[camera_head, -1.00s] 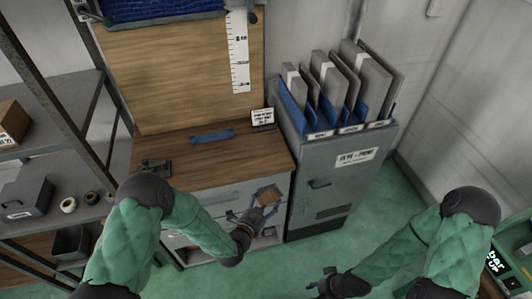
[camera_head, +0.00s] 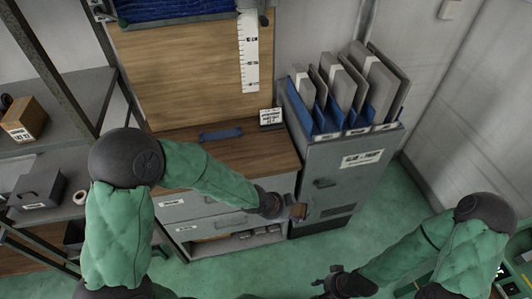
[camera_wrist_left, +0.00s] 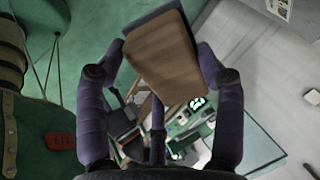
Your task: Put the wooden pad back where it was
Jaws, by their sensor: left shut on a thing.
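The wooden pad (camera_wrist_left: 165,65) is a brown, flat block with a grey edge strip, held between the fingers of my left gripper (camera_wrist_left: 165,75) in the left wrist view. In the head view the pad (camera_head: 298,211) is a small brown patch at the tip of my left gripper (camera_head: 290,209). It is in front of the grey cabinet's left side, by the drawers; the gap to them is unclear. My right gripper (camera_head: 328,283) is low in the head view, away from the furniture; its fingers are too small and dark to read.
A grey cabinet (camera_head: 340,185) carries several upright grey panels (camera_head: 375,85) in blue holders. Left of it is a wooden-topped drawer unit (camera_head: 265,150) with a blue handle-like item (camera_head: 220,135) and a small sign (camera_head: 271,117). A shelf rack (camera_head: 70,95) stands left. Green floor (camera_head: 395,215) is open at right.

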